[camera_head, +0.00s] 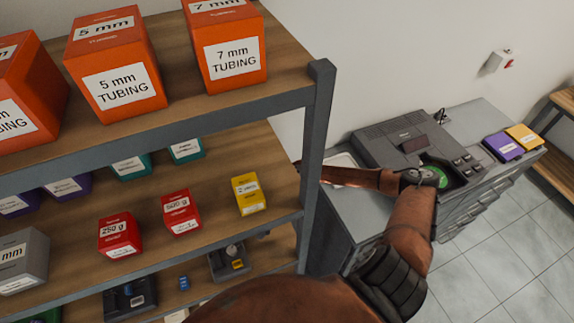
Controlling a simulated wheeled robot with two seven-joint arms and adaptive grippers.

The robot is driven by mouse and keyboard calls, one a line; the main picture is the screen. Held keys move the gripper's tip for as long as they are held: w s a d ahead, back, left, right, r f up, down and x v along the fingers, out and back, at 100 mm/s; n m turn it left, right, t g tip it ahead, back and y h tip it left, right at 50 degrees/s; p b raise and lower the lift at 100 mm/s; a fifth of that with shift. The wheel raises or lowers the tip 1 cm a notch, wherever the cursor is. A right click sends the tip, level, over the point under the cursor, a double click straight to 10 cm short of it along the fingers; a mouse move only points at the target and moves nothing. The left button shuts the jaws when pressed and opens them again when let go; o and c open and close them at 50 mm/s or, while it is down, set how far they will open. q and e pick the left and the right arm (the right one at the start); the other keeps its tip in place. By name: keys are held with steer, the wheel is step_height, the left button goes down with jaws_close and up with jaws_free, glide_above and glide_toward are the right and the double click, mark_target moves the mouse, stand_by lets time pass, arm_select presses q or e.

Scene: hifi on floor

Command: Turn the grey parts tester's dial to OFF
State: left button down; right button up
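I cannot tell for sure which device is the grey parts tester. A small dark grey device (228,263) with a round knob on top and a yellow label sits on the lower shelf, near the shelf's right post. A second dark device (130,298) with a white label lies further left and lower. Both are too small to read a dial setting. A larger grey machine (385,138) with a green round part stands on the cabinet at right. One of my copper-coloured arms rises from the bottom, bends in front of the cabinet and reaches left behind the post. No gripper fingers show.
The shelf's grey post (316,150) stands between the shelf and the cabinet (475,205). Orange tubing boxes (118,85), red boxes (120,235) and a yellow box (248,195) stand on the shelves. Purple (503,146) and yellow (523,137) items lie on the cabinet. Tiled floor (510,260) is clear at right.

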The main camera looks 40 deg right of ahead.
steer(key=w+d+r+n+t+b, duration=0.1)
steer(key=w+d+r+b, duration=0.1)
steer(key=d, duration=0.5)
steer(key=w+d+r+n+t+h+b, duration=0.1)
steer(key=w+d+r+n+t+b, duration=0.1)
steer(key=d, duration=0.5)
steer(key=w+d+r+n+t+b, duration=0.1)
steer(key=w+d+r+t+b, duration=0.1)
steer(key=w+d+r, duration=0.3)
steer(key=shift+w+d+h+b, duration=0.3)
steer(key=shift+w+d+b, duration=0.6)
steer(key=shift+d, duration=0.3)
